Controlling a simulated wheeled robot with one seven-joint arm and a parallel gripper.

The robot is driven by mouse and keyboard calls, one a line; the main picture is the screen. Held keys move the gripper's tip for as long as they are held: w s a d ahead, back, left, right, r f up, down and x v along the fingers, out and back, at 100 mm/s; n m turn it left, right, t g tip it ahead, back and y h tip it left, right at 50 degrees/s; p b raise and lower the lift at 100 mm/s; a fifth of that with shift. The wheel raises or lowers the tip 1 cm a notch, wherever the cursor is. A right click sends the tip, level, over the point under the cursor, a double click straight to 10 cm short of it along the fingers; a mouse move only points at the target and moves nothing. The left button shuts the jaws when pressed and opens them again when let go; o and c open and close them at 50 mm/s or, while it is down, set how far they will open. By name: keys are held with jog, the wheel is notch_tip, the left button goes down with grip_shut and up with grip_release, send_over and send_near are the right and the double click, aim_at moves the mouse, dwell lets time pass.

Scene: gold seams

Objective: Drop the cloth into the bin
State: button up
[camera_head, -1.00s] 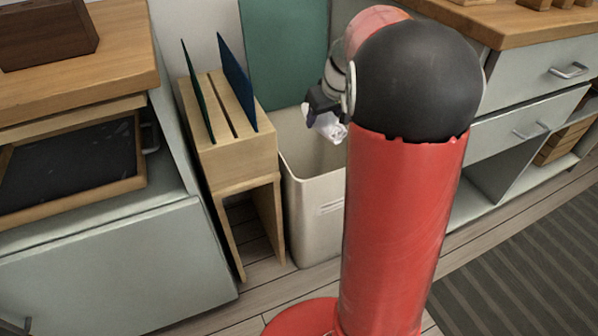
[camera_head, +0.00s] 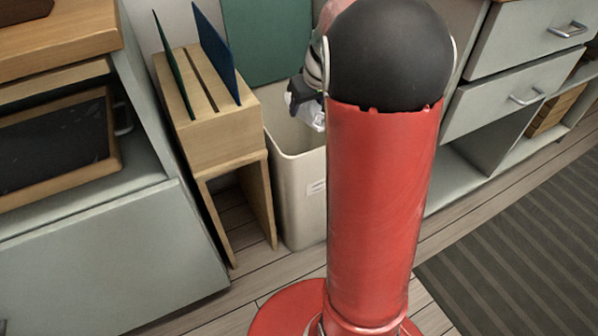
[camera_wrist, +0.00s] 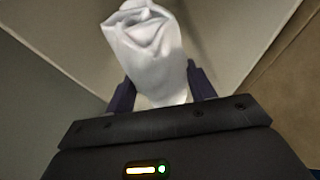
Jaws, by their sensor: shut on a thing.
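The white cloth (camera_wrist: 146,45) is crumpled between the dark fingers of my gripper (camera_wrist: 160,88) in the wrist view. In the head view, the cloth (camera_head: 318,121) hangs below my gripper (camera_head: 304,100), partly hidden by my red arm. The bin (camera_head: 300,190) is a tall, cream, open-topped box on the floor. My gripper and the cloth are at its mouth; the bin's pale inner walls fill the wrist view around the cloth. My arm hides the bin's right part.
A wooden stand (camera_head: 215,120) with a green and a blue board in its slots stands just left of the bin.

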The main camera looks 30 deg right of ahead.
jog(key=o, duration=1)
jog(key=shift+c, duration=0.2)
jog(key=shift+r, duration=0.1)
jog(key=p+v, duration=0.1)
jog(key=v, duration=0.6)
jog(key=shift+s+r, duration=0.2)
jog(key=shift+r, duration=0.1)
